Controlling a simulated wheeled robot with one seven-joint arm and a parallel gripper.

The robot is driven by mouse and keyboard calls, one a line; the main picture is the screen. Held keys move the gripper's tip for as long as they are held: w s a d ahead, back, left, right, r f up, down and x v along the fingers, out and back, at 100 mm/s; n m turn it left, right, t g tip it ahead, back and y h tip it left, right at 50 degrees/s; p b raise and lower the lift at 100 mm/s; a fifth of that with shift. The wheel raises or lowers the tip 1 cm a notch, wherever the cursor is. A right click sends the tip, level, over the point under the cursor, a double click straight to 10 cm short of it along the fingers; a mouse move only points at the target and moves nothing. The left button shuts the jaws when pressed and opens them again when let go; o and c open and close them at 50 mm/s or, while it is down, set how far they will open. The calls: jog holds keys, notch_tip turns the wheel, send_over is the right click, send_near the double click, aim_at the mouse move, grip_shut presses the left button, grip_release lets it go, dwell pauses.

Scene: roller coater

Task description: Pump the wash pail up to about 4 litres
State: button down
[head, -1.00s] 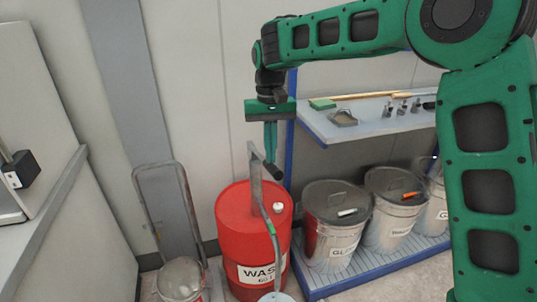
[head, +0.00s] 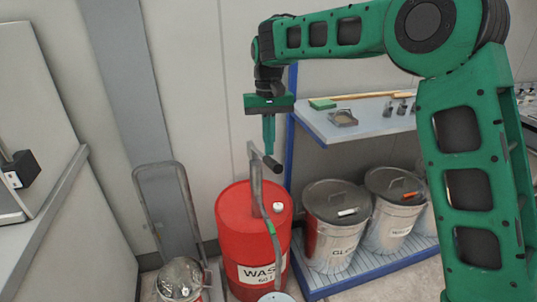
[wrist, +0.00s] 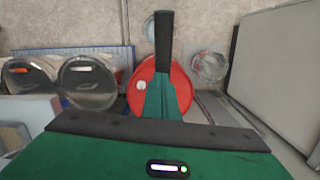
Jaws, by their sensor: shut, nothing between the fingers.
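A red drum (head: 236,215) labelled "WAS…" stands on the floor near the middle of the head view. A hand pump (head: 254,180) rises from its top, with a black-gripped handle (head: 268,163) and a grey hose bearing a green band. The wash pail (head: 276,297) shows only as a pale rim at the bottom edge; its level cannot be read. My gripper (head: 269,150) points down, shut and empty, right at or just above the handle; I cannot tell whether they touch.
Lidded metal bins (head: 335,225) stand right of the drum on a blue rack, under a shelf (head: 350,125) with small tools. A hand truck (head: 165,205) and a clear-topped container (head: 180,278) are at left.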

jog(key=shift+r, duration=0.3)
notch_tip(320, 180, up, 10)
jog(key=w, duration=0.1)
dwell(0.3)
jog(key=shift+w, duration=0.1)
dwell(0.6)
